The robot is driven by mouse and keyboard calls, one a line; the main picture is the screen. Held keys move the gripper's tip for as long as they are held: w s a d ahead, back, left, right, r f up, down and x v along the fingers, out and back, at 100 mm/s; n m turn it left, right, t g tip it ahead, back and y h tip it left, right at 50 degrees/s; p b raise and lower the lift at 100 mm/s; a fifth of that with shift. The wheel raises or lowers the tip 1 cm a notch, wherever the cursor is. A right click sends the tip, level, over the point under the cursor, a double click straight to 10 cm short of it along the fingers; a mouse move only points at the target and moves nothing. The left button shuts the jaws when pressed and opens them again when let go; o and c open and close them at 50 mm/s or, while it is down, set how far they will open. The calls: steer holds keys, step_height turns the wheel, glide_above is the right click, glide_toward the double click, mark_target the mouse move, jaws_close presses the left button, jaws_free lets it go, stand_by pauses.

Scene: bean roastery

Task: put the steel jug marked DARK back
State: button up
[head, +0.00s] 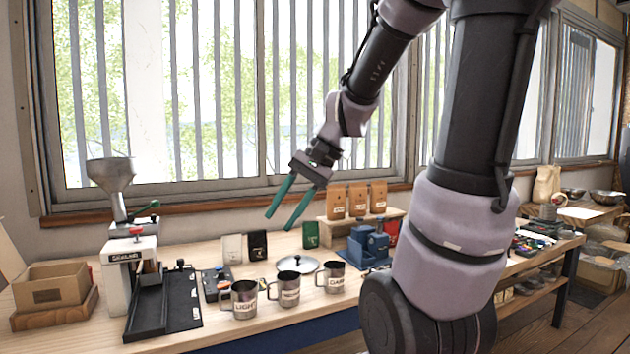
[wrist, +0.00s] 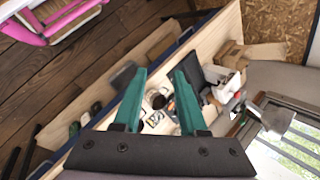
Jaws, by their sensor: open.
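The steel jug marked DARK (head: 335,277) stands upright on the wooden bench (head: 262,325), at the right end of a row of three jugs. The jug marked LIGHT (head: 244,301) is at the left end, and another steel jug (head: 289,291) with a label too small to read for sure stands between them. My gripper (head: 278,222) is open and empty, with green fingers, in the air above the bench and up and left of the DARK jug. In the wrist view my open gripper (wrist: 159,74) shows jugs small and far below between its fingers; I cannot tell which is which.
A round metal lid or dish (head: 298,264) lies behind the jugs. A grinder (head: 130,250) and black tray (head: 165,300) stand to the left. A blue machine (head: 368,246) and shelf with brown bags (head: 358,200) are to the right. Bare bench lies in front of the jugs.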

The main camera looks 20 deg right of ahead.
steer(key=s+d+r+n+t+h, duration=0.2)
steer(key=s+d+r+t+h, duration=0.2)
steer(key=r+t, duration=0.1)
steer(key=shift+d+r+n, duration=0.3)
steer(key=shift+d+r, duration=0.1)
steer(key=shift+r, duration=0.4)
